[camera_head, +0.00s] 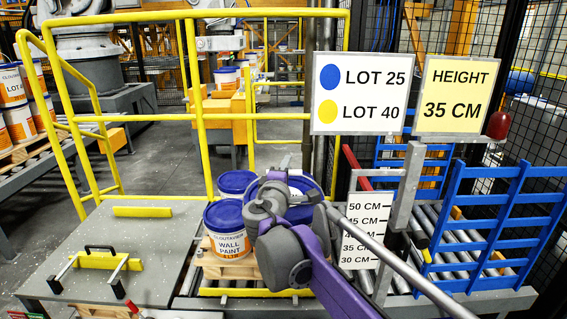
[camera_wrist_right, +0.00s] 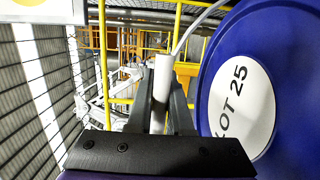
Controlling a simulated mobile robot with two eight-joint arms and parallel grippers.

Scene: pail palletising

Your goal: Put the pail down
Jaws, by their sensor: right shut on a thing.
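The pail in hand shows in the right wrist view as a large blue lid (camera_wrist_right: 212,72) with a white LOT 25 label (camera_wrist_right: 243,108). My right gripper (camera_wrist_right: 160,92) is shut on the white grip of its wire handle (camera_wrist_right: 159,118). In the head view the right gripper (camera_head: 278,182) is partly hidden by its own wrist, with a blue lid (camera_head: 309,205) just behind it. Two blue-lidded pails stand to the left: a WALL PAINT pail (camera_head: 228,242) in front and another (camera_head: 237,181) behind. The wooden pallet (camera_head: 217,268) is under them. Contact beneath the held pail is hidden.
A sign (camera_head: 362,93) pairs blue with LOT 25 and yellow with LOT 40; another (camera_head: 456,95) reads HEIGHT 35 CM. A height scale (camera_head: 363,222) stands right of the arm. Blue gates (camera_head: 490,228) border the right-hand rollers; yellow rails (camera_head: 200,120) stand behind.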

